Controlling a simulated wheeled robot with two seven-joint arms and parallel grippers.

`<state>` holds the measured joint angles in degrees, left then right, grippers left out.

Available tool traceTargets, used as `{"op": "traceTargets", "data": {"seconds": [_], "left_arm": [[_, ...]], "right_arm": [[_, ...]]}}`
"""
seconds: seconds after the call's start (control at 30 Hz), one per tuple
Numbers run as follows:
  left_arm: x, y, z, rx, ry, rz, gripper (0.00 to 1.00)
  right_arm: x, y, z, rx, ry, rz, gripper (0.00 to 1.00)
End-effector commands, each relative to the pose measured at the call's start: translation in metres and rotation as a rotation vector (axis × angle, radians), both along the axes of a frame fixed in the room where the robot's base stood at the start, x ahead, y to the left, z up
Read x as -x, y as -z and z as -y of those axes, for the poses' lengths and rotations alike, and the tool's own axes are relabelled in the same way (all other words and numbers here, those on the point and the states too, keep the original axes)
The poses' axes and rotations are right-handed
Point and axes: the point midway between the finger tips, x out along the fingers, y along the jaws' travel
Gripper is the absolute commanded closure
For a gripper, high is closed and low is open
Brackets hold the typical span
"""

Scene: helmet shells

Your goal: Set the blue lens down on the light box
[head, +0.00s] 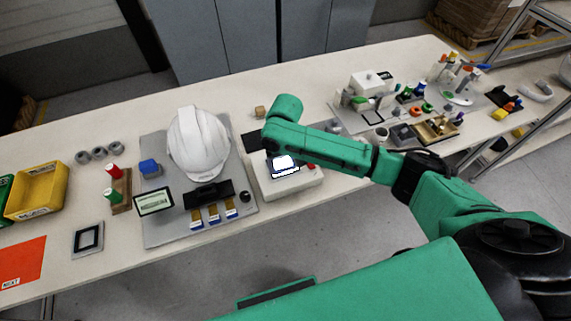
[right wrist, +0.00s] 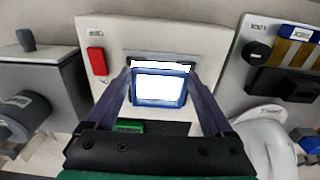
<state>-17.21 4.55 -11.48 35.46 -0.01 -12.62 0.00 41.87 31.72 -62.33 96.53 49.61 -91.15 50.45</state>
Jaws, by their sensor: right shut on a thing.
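The light box (head: 291,190) is an off-white box with a bright lit panel and a red button, at the middle of the table in the head view. It fills the upper middle of the right wrist view (right wrist: 165,35). My right gripper (right wrist: 160,90) is shut on the blue lens (right wrist: 160,71), a blue square frame with a bright white middle, held over the lit panel. In the head view, the lens frame (head: 284,174) shows below my right gripper (head: 283,158). I cannot tell whether the lens touches the box. My left gripper is not in view.
Left of the box, a grey board (head: 165,231) carries a white helmet (head: 198,143), a blue block (head: 149,167) and a small screen (head: 154,202). A yellow bin (head: 37,191) stands far left. A board of tools and parts (head: 345,122) lies to the right.

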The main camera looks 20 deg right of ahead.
Motion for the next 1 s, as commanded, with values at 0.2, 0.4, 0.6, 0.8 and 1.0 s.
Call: {"op": "traceTargets", "data": {"seconds": [0.2,0.4,0.6,0.8,1.0], "left_arm": [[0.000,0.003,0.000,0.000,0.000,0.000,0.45],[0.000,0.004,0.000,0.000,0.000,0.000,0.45],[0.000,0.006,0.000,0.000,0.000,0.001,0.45],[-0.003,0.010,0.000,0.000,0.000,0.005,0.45],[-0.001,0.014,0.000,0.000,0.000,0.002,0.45]], "right_arm": [[0.012,0.016,0.000,0.004,-0.001,-0.038,0.00],[0.012,0.015,0.000,0.003,-0.001,-0.037,0.00],[0.012,-0.012,0.000,0.004,-0.004,-0.029,0.00],[0.012,-0.066,-0.001,0.001,-0.003,-0.008,0.00],[0.013,-0.123,0.000,0.000,0.000,0.007,0.00]]}}
